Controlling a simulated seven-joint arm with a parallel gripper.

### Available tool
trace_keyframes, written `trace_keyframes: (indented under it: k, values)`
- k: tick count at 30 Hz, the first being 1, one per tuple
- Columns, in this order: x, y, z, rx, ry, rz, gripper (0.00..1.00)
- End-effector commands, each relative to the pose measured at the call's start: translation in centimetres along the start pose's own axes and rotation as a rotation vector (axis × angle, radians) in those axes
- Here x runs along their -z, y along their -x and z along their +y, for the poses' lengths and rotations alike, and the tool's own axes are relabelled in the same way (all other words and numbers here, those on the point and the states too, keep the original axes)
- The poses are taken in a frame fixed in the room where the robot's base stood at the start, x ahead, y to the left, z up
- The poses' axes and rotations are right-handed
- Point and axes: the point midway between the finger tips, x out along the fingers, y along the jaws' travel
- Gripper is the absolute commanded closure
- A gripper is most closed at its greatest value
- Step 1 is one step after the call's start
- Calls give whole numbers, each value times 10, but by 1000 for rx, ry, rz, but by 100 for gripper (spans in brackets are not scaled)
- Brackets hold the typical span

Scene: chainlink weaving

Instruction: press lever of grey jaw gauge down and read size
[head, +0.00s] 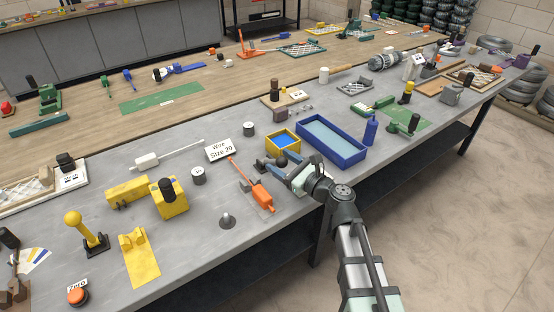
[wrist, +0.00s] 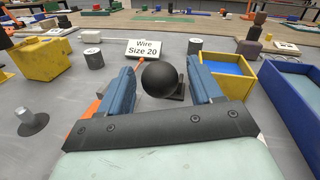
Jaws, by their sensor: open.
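A round black knob (wrist: 160,78) shows in the wrist view between the two blue fingers of my gripper (wrist: 163,88). It sits by a small dark grey block (wrist: 181,90), seemingly the grey jaw gauge, mostly hidden by the knob and fingers. In the head view the dark grey gauge (head: 275,161) is at the tip of my gripper (head: 283,168). My gripper is open, one finger on each side of the knob; I cannot tell whether they touch it. A white sign (wrist: 143,49) behind reads "Wire Size 20"; it also shows in the head view (head: 221,150).
An orange tool (head: 262,194) lies close to the left of my gripper. A yellow tray with blue inside (head: 297,149) and a long blue tray (head: 355,155) stand to the right. Grey cylinders (head: 198,176) and a yellow block (head: 172,205) are farther left.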

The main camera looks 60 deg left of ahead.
Motion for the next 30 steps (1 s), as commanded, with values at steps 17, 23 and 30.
trace_keyframes:
  k: [17,23,30]
  values:
    - [0,-22,0,1,0,0,36]
    - [0,-22,0,1,0,0,52]
    - [0,-22,0,1,0,0,75]
